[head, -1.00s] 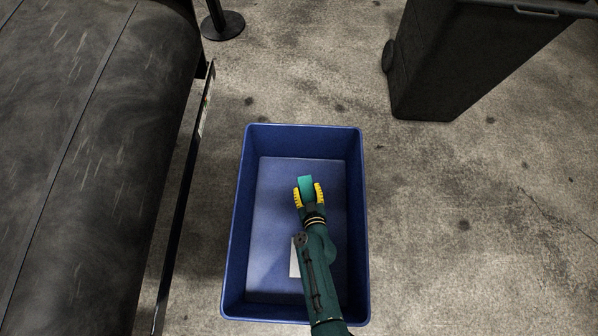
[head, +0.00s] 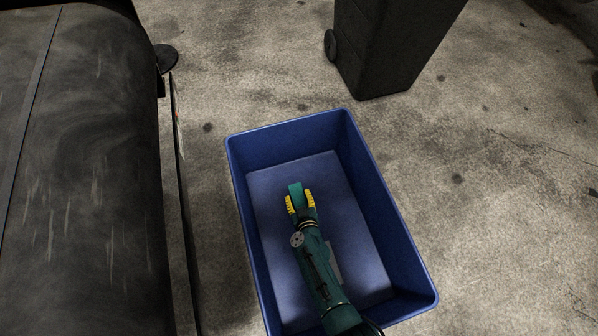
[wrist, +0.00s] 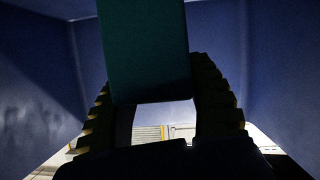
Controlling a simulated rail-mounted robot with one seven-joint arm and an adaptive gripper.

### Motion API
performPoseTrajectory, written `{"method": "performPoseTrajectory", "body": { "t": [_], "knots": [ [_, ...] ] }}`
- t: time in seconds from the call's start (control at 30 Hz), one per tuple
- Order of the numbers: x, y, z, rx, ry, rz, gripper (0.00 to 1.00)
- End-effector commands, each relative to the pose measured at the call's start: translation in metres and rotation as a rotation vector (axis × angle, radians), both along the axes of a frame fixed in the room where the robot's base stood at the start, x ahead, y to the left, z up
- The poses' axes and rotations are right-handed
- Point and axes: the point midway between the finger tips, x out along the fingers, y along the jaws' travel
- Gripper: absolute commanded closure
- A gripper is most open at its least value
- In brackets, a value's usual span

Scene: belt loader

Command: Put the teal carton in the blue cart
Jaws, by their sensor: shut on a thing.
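The blue cart (head: 240,170) is an open, rectangular bin in the middle of the head view. My gripper (head: 300,202) has yellow fingers and is shut on the teal carton (head: 295,188), which sticks out beyond the fingertips. In the head view the gripper and carton appear over the cart's floor, inside its rim. In the wrist view the teal carton (wrist: 143,45) is between the ridged fingers, with blue cart walls (wrist: 280,70) on both sides. The carton's exact height above the floor is hard to tell.
A dark conveyor belt (head: 85,170) runs along the left, with a thin rail beside it. A black wheeled bin (head: 385,45) stands behind the cart. Concrete floor is clear on the right.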

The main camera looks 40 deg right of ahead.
Motion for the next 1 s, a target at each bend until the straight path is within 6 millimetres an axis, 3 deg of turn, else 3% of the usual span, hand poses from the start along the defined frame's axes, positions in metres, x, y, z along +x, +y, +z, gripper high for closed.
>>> {"method": "performPoseTrajectory", "body": {
  "t": [0.03,0.4,0.77,0.8,0.9,1.0],
  "knots": [
    [0.0,0.0,-0.024,0.002,-0.001,-0.001,0.85],
    [0.001,0.0,-0.075,0.0,-0.002,0.0,0.85],
    [0.0,0.0,-0.077,0.0,0.0,0.001,0.85],
    [0.0,0.0,-0.077,0.001,-0.001,0.0,0.45],
    [0.0,0.0,-0.076,0.001,-0.001,0.0,0.26],
    [0.0,0.0,-0.076,0.002,0.0,0.0,0.23]
  ]
}}
